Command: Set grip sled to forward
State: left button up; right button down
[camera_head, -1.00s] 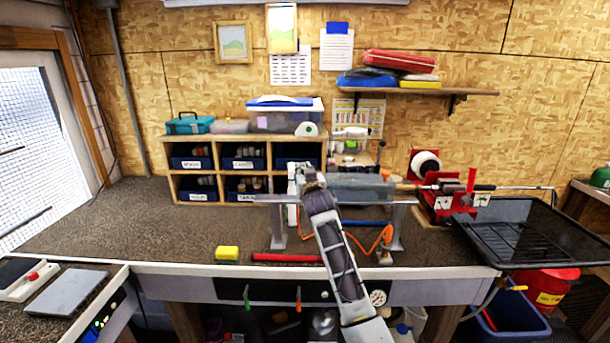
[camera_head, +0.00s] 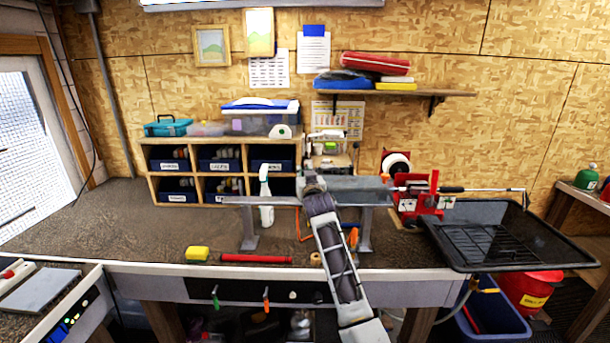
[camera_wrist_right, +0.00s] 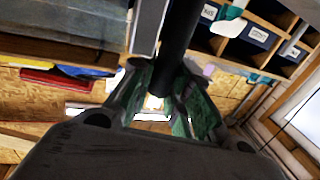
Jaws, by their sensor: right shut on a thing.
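A long grey bench fixture, which looks like the grip sled on its rail (camera_head: 240,200), stands on two legs on the workbench. A grey block (camera_head: 355,185) sits along its right part. My right gripper (camera_head: 312,184) is at the fixture, at the block's left end. In the right wrist view, its green-padded fingers (camera_wrist_right: 163,95) are shut on a dark upright rod (camera_wrist_right: 180,40); I cannot tell whether it belongs to the sled. Right of the fixture, a red clamp (camera_head: 418,195) holds a golf club (camera_head: 480,189). My left gripper is not in view.
A white spray bottle (camera_head: 266,200) stands behind the rail's left part. A black tray (camera_head: 560,245) stands at the right. The bench's left part is clear.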

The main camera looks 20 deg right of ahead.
dwell(0.3)
jog(key=c, duration=1.3)
grip_release()
jog(key=shift+s, duration=0.1)
jog(key=shift+s+a, duration=0.15)
jog(key=shift+s, duration=1.8)
jog(key=shift+s+a, duration=0.2)
jog(key=shift+s, duration=1.8)
jog(key=shift+s+a, duration=0.15)
jog(key=shift+s, duration=1.8)
